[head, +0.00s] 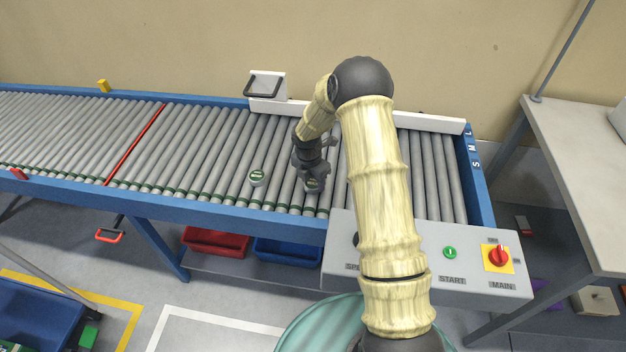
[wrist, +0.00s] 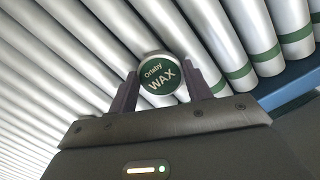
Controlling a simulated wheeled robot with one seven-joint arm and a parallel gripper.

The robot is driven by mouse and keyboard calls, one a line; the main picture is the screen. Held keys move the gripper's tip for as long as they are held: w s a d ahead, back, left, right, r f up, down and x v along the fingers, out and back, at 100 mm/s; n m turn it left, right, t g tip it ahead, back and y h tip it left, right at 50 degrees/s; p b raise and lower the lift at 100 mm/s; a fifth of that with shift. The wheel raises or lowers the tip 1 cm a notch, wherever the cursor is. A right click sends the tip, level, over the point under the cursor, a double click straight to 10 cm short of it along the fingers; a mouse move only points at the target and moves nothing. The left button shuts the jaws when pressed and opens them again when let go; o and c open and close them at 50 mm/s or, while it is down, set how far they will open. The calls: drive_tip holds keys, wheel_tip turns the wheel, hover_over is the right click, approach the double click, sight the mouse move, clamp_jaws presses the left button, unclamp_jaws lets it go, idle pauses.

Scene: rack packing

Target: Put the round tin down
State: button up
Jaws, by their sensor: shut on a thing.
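A round tin (wrist: 160,77) with a green lid, lettered "WAX", sits between the two fingers of my gripper (wrist: 165,92) in the wrist view. My gripper is shut on it from both sides. In the head view my gripper (head: 309,180) is low over the roller conveyor (head: 215,150), and the held tin (head: 313,185) shows at its end. I cannot tell whether the tin touches the rollers. A second round tin (head: 258,177) with a green label sits on the rollers to the left, apart from my gripper.
A control panel (head: 430,258) with a green start button and a red switch stands at the conveyor's front right. A white bracket (head: 266,84) stands at the back edge. A red line (head: 136,143) crosses the rollers. Rollers left of the second tin are clear.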

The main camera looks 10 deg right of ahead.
sight(310, 186)
drive_tip(key=o, duration=1)
drive_tip(key=r, duration=0.8)
drive_tip(key=s+a+r, duration=0.1)
drive_tip(key=r, duration=0.3)
drive_tip(key=shift+a, duration=0.1)
drive_tip(key=shift+w, duration=0.1)
drive_tip(key=s+r+m+p, duration=0.3)
drive_tip(key=s+r+m, duration=0.3)
drive_tip(key=s+m, duration=0.2)
drive_tip(key=s+r+m+t+p, duration=0.1)
drive_tip(key=s+r+m+p, duration=0.2)
drive_tip(key=s+r+m, duration=0.3)
drive_tip(key=s+d+r+m+y+p, duration=0.1)
drive_tip(key=s+r+m+p, duration=0.2)
drive_tip(key=s+r+m, duration=0.3)
drive_tip(key=shift+s+m+t, duration=0.4)
drive_tip(key=shift+s+m, duration=1.85)
drive_tip(key=shift+m, duration=0.65)
